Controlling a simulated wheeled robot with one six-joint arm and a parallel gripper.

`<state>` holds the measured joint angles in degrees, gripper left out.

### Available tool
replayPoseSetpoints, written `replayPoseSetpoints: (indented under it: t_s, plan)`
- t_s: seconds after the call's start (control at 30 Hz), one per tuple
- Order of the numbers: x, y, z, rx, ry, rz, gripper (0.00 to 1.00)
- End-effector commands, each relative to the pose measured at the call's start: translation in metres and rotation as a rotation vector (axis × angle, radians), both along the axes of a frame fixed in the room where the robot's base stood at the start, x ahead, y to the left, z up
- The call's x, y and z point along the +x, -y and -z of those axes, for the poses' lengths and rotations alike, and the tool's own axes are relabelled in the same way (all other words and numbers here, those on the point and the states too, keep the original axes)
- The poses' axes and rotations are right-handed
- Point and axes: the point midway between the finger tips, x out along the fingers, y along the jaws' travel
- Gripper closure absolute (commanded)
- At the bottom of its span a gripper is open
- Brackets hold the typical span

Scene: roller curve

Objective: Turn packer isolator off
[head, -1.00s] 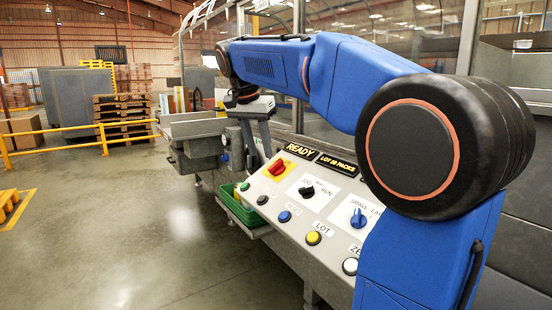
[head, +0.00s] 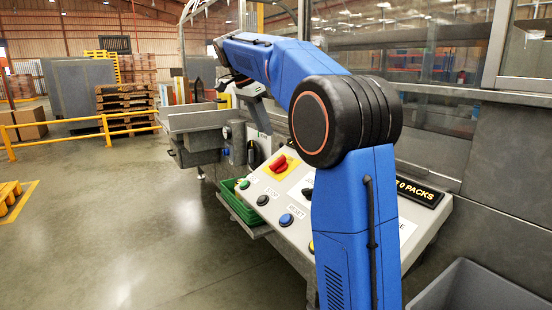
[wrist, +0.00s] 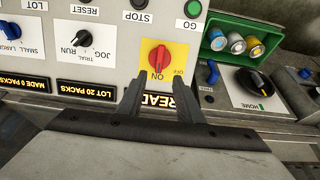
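The packer isolator is a red rotary knob (wrist: 159,57) on a yellow plate marked ON and OFF. In the wrist view the panel looks upside down, and the knob's handle stands roughly upright in line with the ON mark. In the head view the red knob (head: 279,163) sits at the left of the sloping panel. My gripper (wrist: 159,82) is open and empty in the wrist view. Its two dark fingers point toward the knob, one on each side of its line, with tips near the plate's lower edge. Contact cannot be told.
Stop (wrist: 138,15) and go (wrist: 193,8) buttons lie close to the isolator. A jog/run selector (wrist: 81,37) is beside it. A green tray (wrist: 233,40) holds several buttons or canisters. A black HOME rotary switch (wrist: 254,85) is nearby. A grey bin (head: 478,288) stands at lower right.

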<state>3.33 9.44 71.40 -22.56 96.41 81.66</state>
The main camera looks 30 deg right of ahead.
Motion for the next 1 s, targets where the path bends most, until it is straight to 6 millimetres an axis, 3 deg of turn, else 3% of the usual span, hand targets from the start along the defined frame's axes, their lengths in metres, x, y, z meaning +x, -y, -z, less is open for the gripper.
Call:
replayPoseSetpoints:
  t_s: [0.6, 0.8, 1.0]
  plan:
    - [0.0, 0.041, 0.099, 0.001, -0.002, 0.001, 0.67]
    - [0.001, 0.049, 0.117, 0.0, -0.002, 0.001, 0.67]
    - [0.001, 0.051, 0.122, 0.0, 0.0, -0.001, 0.67]
